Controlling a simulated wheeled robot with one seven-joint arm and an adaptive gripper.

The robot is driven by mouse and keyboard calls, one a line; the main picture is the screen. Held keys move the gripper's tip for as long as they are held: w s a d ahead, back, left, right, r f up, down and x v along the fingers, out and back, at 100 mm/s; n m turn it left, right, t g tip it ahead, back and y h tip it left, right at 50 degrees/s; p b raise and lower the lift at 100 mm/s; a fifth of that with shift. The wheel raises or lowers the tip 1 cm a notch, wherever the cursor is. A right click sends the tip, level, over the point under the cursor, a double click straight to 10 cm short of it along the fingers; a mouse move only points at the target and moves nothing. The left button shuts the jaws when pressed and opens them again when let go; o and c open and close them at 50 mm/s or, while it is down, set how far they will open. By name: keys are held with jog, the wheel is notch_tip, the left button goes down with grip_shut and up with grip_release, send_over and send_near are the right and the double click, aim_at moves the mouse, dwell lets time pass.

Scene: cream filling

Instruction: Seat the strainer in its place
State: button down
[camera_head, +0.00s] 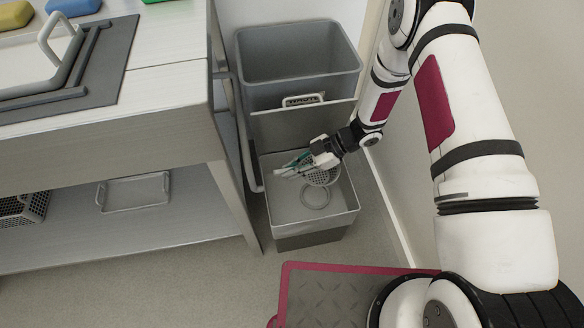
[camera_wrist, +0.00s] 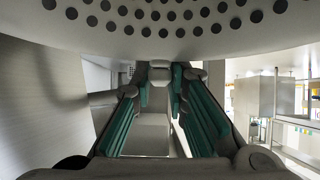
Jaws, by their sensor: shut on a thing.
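The strainer (camera_head: 322,178) is a pale perforated piece held inside the upper part of the lower grey bin (camera_head: 281,207). Its holed plate (camera_wrist: 165,18) fills the top of the wrist view. My gripper (camera_head: 294,165), with green-lined fingers, reaches into that bin from the right and is shut on the strainer. In the wrist view my gripper (camera_wrist: 160,78) has a pale upright part between its fingertips. A ring (camera_head: 316,198) shows on the bin's floor, below the strainer. I cannot tell whether the strainer touches the bin.
A taller grey bin (camera_head: 300,55) stands behind, with a handled panel (camera_head: 303,101) between the two. A steel bench (camera_head: 130,130) with a lower shelf is at left. A wall closes the right side. A red-edged mat (camera_head: 320,295) lies in front.

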jog(key=shift+d+f, duration=0.15)
jog(key=shift+f, duration=0.25)
dwell(0.5)
jog(key=shift+f+b, duration=0.5)
jog(key=shift+b, duration=0.05)
dwell(0.6)
jog(key=shift+f+b, duration=1.75)
jog(key=shift+f, duration=0.7)
jog(key=shift+f, duration=0.25)
jog(key=shift+f+b, duration=1.35)
jog(key=shift+f, duration=0.35)
jog(key=shift+f, duration=0.25)
jog(key=shift+f+b, duration=1.25)
jog(key=shift+f, duration=0.3)
jog(key=shift+f, duration=0.15)
